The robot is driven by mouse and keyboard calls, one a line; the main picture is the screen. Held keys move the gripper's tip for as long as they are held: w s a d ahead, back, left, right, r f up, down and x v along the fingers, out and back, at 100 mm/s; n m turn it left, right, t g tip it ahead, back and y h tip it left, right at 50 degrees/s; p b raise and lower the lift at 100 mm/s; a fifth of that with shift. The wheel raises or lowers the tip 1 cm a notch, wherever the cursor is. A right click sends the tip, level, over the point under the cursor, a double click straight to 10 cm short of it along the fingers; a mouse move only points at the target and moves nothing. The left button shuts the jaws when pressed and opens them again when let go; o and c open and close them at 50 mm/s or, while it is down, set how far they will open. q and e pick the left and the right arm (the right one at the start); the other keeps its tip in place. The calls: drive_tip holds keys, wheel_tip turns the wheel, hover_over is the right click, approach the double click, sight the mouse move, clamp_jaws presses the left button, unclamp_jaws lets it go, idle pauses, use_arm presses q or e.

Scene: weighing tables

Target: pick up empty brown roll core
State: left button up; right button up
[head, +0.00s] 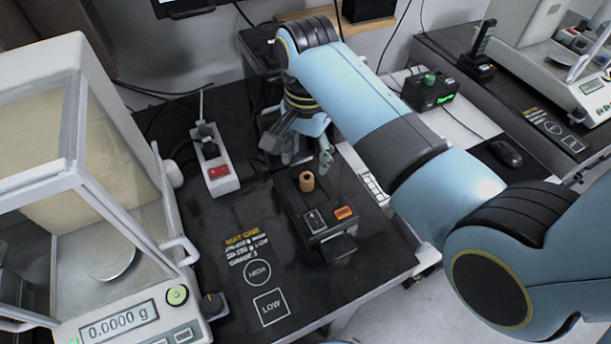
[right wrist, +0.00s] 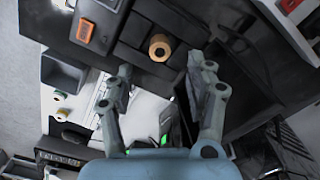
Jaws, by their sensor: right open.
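The brown roll core (head: 306,181) is a short hollow tan-brown cylinder. It stands upright at the back end of a black device (head: 343,245) with an orange button. In the right wrist view the core (right wrist: 159,47) shows its open end, just beyond the gap between my fingertips. My right gripper (head: 308,157) points down behind the core in the head view and holds nothing. Its two fingers in the right wrist view (right wrist: 160,66) are spread apart, with no visible contact with the core. My left gripper is in neither view.
A glass-walled balance (head: 120,325) reading 0.0000 g fills the left. A white power strip (head: 215,160) with a red switch lies left of the gripper. A black box with a green knob (head: 429,88) and a mouse (head: 506,153) are on the right.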

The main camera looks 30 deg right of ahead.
sight(307, 176)
drive_tip(key=shift+f, duration=0.45)
drive_tip(key=shift+w+f, duration=0.1)
drive_tip(key=shift+f, duration=0.25)
wheel_tip(307, 176, down, 5)
drive_tip(key=shift+d+r, duration=0.1)
drive_tip(key=shift+d, duration=0.05)
drive_tip(key=shift+c, duration=1.2)
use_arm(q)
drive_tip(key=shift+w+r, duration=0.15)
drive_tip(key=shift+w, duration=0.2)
use_arm(e)
drive_tip(key=c, duration=0.6)
